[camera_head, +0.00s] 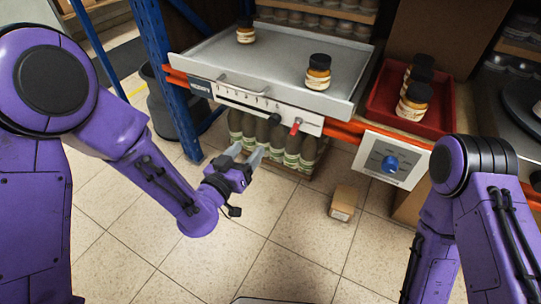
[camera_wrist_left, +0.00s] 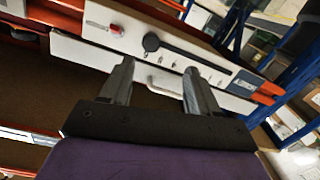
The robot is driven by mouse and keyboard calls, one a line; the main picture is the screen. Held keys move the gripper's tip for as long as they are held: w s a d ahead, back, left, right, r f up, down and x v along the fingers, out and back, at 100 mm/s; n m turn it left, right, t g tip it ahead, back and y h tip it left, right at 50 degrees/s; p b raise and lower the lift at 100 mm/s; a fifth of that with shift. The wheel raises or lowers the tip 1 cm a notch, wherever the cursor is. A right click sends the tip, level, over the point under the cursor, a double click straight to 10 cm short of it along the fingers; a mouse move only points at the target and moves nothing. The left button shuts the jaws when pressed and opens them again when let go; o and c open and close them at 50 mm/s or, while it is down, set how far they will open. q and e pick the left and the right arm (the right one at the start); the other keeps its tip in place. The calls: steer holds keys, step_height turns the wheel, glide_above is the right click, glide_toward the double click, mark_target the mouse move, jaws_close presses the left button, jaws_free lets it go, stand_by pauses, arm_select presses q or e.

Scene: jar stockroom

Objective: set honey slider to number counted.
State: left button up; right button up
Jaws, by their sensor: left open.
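The slider panel (camera_head: 245,98) is a white strip with a numbered scale and a dark slot, on the front of a grey tray. Its black slider knob (camera_head: 274,119) is at the right end of the slot in the head view. In the left wrist view the knob (camera_wrist_left: 151,42) shows at the slot's left end, beyond the fingers. My left gripper (camera_head: 248,156) is open and empty, below and in front of the panel, apart from the knob. Two honey jars, one at the back left (camera_head: 245,32) and one at the right (camera_head: 318,73), stand on the grey tray (camera_head: 275,62).
A red lever (camera_head: 296,126) is just right of the knob. A red bin (camera_head: 378,100) holds several jars. A panel with a blue dial (camera_head: 390,164) is at right. Several green-labelled bottles (camera_head: 290,150) stand under the tray. A small carton (camera_head: 343,202) lies on the floor.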

mark_target(273, 123)
arm_select(q)
steer(key=shift+m+t+h, duration=0.3)
steer(key=shift+m+h, duration=0.1)
steer(key=b+x, duration=0.1)
steer(key=x, duration=0.2)
steer(key=b+x, duration=0.1)
steer(key=x, duration=0.6)
steer(key=shift+d+r+b, duration=0.2)
steer(key=shift+d+b, duration=0.2)
steer(key=shift+d, duration=0.05)
steer(key=shift+w+d+r, duration=0.1)
steer(key=shift+w+d, duration=0.05)
steer(key=shift+w, duration=0.3)
arm_select(e)
steer(key=s+f+g, duration=0.1)
steer(key=s+f+n+g, duration=0.1)
steer(key=s+f+n, duration=0.1)
steer(key=shift+s+d+g+y, duration=0.25)
steer(key=shift+s+g+y, duration=0.1)
steer(key=shift+g+y, duration=0.05)
